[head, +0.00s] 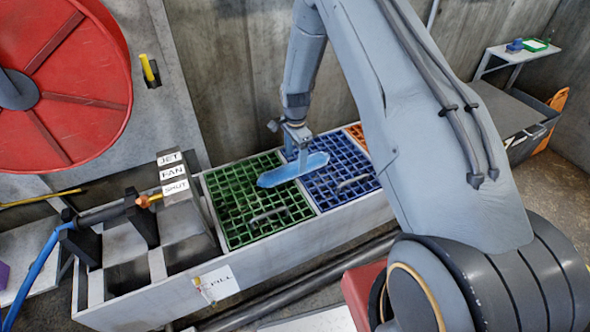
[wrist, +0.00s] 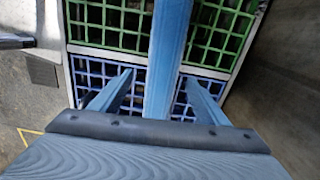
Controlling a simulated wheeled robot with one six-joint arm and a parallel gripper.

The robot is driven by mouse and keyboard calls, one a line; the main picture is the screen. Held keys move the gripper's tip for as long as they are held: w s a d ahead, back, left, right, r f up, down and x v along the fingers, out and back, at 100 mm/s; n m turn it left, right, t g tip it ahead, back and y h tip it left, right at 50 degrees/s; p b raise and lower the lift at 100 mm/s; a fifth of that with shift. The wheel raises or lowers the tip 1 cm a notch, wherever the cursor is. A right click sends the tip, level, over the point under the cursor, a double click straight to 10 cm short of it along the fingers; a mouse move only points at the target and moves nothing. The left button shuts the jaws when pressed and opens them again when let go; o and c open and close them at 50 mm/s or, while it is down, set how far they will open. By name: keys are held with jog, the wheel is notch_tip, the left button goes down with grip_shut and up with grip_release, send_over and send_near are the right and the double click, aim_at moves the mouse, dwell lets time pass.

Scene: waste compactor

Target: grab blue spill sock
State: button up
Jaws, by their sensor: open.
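The blue spill sock (head: 290,171) is a long, light blue, rounded strip. It appears to lie across the border between the green grate (head: 240,212) and the blue grate (head: 347,188). My gripper (head: 300,157) is over its right part in the head view. In the wrist view the sock (wrist: 170,40) runs from the top edge down between the two fingers of my open gripper (wrist: 159,77). Gaps show on both sides between sock and fingers. The sock's near end is hidden behind the gripper body.
The grates sit in a long grey trough (head: 330,228), with an orange grate (head: 357,136) at its far end. A block labelled JET, FAN and SHUT (head: 172,178) stands left of the green grate. A large red reel (head: 75,115) is at upper left. A wall rises behind.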

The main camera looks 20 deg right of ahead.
aim_at(294, 165)
jog(key=shift+w+a+f+p, duration=0.1)
jog(key=shift+w+f+p, duration=0.1)
jog(key=shift+f, duration=0.95)
jog(key=shift+w+a+f+p, duration=0.1)
jog(key=shift+f+p, duration=0.05)
jog(key=shift+f, duration=1)
jog(key=shift+c, duration=0.5)
jog(key=c, duration=1.2)
